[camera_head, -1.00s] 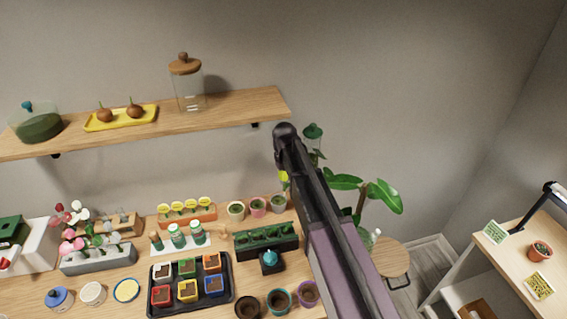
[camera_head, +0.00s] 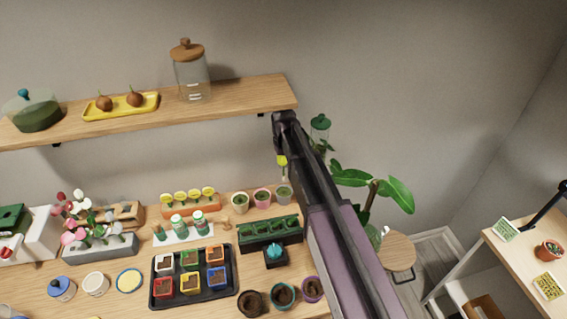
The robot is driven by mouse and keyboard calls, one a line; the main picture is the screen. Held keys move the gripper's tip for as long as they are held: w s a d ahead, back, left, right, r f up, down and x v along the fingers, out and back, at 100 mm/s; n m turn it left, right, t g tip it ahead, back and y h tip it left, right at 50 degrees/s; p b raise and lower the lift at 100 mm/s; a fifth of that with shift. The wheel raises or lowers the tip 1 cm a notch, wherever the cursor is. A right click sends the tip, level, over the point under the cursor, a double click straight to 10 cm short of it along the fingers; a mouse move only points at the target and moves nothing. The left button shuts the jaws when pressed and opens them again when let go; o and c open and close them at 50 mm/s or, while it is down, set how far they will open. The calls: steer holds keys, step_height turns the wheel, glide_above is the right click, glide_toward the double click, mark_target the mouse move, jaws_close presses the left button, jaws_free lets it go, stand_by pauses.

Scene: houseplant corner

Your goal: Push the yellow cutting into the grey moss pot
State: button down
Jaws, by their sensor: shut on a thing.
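The yellow cutting (camera_head: 282,160) is a small yellow tag-like top with a thin green stem hanging below it. It is held upright in the air. The grey moss pot (camera_head: 284,194) stands on the table at the right end of a row of three small pots. The cutting's stem hangs above this pot in the picture; I cannot tell whether its lower end touches the moss. My gripper (camera_head: 281,150) is shut on the cutting's top, its fingers mostly hidden behind my dark arm.
A pink pot (camera_head: 262,198) and a cream pot (camera_head: 240,202) stand close to the left. An orange rack (camera_head: 190,205) holds several yellow cuttings. A dark green planter (camera_head: 270,235) sits in front. The wooden shelf (camera_head: 235,97) is above left, and a leafy plant (camera_head: 388,192) is to the right.

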steer(key=shift+d+f+b, duration=0.1)
steer(key=shift+f+b, duration=2.55)
steer(key=shift+f, duration=0.1)
steer(key=shift+f+b, duration=2.4)
steer(key=c, duration=0.7)
jaws_free()
steer(key=shift+o, duration=0.2)
steer(key=o, duration=0.4)
steer(key=shift+r, duration=0.1)
steer(key=shift+r+p, duration=3.45)
steer(key=shift+p, duration=0.1)
